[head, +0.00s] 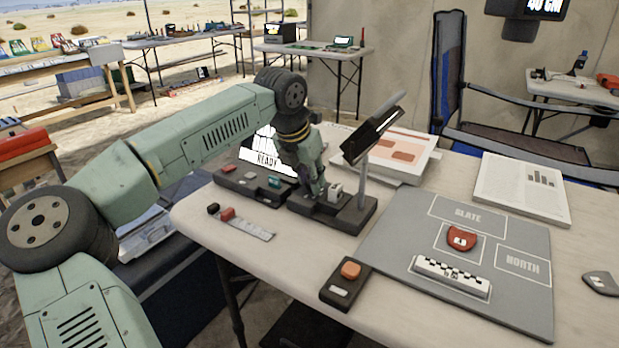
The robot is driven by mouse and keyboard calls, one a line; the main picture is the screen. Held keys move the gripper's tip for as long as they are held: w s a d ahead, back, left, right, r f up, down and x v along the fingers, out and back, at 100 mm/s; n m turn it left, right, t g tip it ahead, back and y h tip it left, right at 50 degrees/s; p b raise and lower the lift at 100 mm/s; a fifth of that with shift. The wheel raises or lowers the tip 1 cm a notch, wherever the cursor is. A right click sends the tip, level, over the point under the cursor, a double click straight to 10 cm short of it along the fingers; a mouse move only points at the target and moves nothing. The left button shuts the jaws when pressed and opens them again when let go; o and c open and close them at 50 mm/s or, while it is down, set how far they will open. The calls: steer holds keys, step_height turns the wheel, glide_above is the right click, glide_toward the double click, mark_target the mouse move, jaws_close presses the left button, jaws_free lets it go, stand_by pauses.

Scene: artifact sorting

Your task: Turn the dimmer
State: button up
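My gripper (316,188) points down at the dark base (358,218) of a desk lamp on the table. A small pale knob (335,188), which looks like the dimmer, stands on that base, just right of my fingertips. I cannot tell whether the fingers touch it. The lamp's thin post (362,182) rises from the base's right side to a tilted flat head (372,130). The fingers are small and partly overlap each other, so their opening is unclear.
A device with a READY screen (264,158) stands behind my arm. A caliper (245,225) and a box with an orange button (350,270) lie in front. A grey mat (400,235) holding a red piece (461,239) and a checkered scale bar (451,277) lies right. Papers (522,190) lie behind.

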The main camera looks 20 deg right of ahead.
jaws_close()
steer(key=m+p, duration=0.2)
steer(key=m+g+p, duration=0.1)
steer(key=m+p, duration=0.1)
steer(key=shift+w+r+g+h, duration=0.2)
steer(key=shift+g+h, duration=0.1)
steer(key=shift+h, duration=0.1)
steer(key=shift+w+f+m+g+p, duration=0.1)
steer(key=shift+m+g+p, duration=0.3)
steer(key=shift+m+p, duration=0.65)
steer(key=shift+w+m+g+p, duration=0.1)
steer(key=shift+m+g+p, duration=0.45)
steer(key=shift+m, duration=0.8)
steer(key=shift+f, duration=0.1)
steer(key=o, duration=0.5)
jaws_free()
steer(key=shift+o, duration=0.2)
steer(key=shift+a, duration=0.1)
